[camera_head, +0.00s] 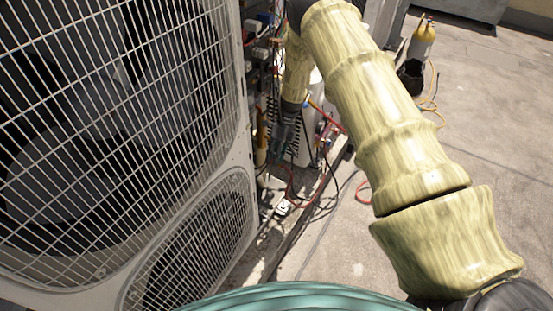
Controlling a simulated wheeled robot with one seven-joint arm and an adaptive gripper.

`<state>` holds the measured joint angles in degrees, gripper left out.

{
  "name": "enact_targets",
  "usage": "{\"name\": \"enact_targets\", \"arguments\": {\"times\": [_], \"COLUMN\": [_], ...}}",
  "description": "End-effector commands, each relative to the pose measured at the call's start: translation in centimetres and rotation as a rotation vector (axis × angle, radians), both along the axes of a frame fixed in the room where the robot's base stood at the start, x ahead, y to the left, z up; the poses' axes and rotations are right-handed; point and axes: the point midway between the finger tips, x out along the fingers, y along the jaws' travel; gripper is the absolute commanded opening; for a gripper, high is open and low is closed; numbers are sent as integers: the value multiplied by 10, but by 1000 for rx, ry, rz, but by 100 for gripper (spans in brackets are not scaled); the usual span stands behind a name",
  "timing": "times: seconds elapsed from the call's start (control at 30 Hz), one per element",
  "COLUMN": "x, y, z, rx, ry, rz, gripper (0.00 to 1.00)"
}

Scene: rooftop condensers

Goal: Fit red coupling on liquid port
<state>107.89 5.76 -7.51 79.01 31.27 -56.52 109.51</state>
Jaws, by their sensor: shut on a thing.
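My gripper (280,147) shows small and dark at the end of my yellowish arm, pointing down beside the open side of the large condenser unit. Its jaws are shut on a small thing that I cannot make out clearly. A red hose (292,189) runs below and to the right of the gripper. I cannot tell the red coupling at its end from the clutter. The liquid port cannot be picked out among the pipes and fittings on the unit's side.
The large condenser unit (237,150) with fan grilles fills the left. Wires and fittings crowd its open side. A white, vented unit (312,140) stands behind my gripper. The concrete roof (490,140) at right is mostly clear.

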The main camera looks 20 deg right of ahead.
Motion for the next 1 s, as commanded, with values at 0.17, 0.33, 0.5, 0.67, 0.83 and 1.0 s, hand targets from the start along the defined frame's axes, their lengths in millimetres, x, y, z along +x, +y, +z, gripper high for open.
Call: {"name": "enact_targets", "arguments": {"times": [0.17,0.33,0.5,0.67,0.83,1.0], "x": [8,16,24,32,35,35], "y": [6,13,19,25,27,27], "z": [-2,-2,-2,-2,0,0], "rx": [-1,0,-2,-1,-1,-1], "ry": [-2,-2,-2,-2,-2,-2], "rz": [2,4,3,4,3,3], "gripper": [0,0,0,0,0,0]}}
